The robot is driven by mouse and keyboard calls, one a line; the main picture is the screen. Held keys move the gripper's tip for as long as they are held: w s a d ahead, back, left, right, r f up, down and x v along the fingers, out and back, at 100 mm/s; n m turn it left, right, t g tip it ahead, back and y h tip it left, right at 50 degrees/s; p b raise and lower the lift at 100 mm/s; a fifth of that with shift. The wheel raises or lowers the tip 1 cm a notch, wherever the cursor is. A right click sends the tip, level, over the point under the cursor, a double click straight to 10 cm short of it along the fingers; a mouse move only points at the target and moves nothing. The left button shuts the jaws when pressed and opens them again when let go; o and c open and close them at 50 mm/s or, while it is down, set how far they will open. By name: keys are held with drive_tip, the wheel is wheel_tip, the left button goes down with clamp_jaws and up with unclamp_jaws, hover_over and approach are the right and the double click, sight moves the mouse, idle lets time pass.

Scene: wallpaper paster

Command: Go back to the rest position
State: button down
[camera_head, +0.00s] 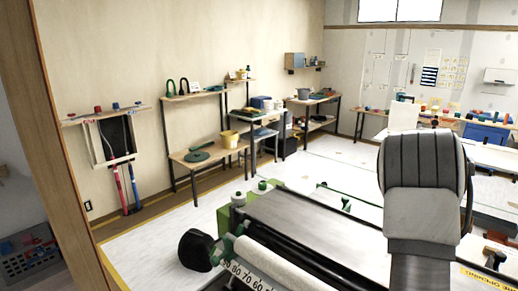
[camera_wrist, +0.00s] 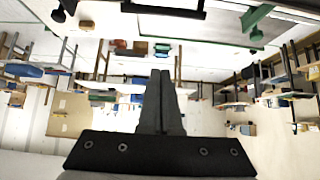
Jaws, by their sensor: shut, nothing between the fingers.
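My gripper (camera_wrist: 160,75) shows in the wrist view with its two dark fingers together and nothing between them. The wrist picture looks upside down, with shelves, tables and floor behind the fingers. In the head view my grey arm rises at the right, in front of the work tables; the gripper's fingers cannot be made out there. The pasting machine (camera_head: 310,235), with a white roller (camera_head: 275,268) and a black knob (camera_head: 196,250), stands in the lower middle of the head view, left of my arm.
A wooden shelf unit (camera_head: 205,155) and a small side table (camera_head: 262,118) stand along the left wall. A wall rack with red and blue poles (camera_head: 128,185) hangs further left. A grey crate (camera_head: 30,258) sits at the lower left. White floor (camera_head: 150,245) lies open left of the machine.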

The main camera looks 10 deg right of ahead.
drive_tip(key=s+a+r+n+y, duration=0.1)
drive_tip(key=s+a+r+y, duration=0.2)
drive_tip(key=a, duration=0.6)
drive_tip(key=s+a+r+n, duration=0.2)
drive_tip(key=s+a+r, duration=0.15)
drive_tip(key=a, duration=0.55)
drive_tip(key=s+a+r+n+y, duration=0.1)
drive_tip(key=s+a+r+y, duration=0.2)
drive_tip(key=a, duration=0.6)
drive_tip(key=s+a+f+n, duration=0.1)
drive_tip(key=s+a+n, duration=0.2)
drive_tip(key=s+a, duration=0.5)
drive_tip(key=s+a+f+n, duration=0.2)
drive_tip(key=s+a, duration=0.7)
drive_tip(key=s, duration=0.6)
drive_tip(key=shift+f+n+y, duration=0.3)
drive_tip(key=shift+n+y, duration=0.1)
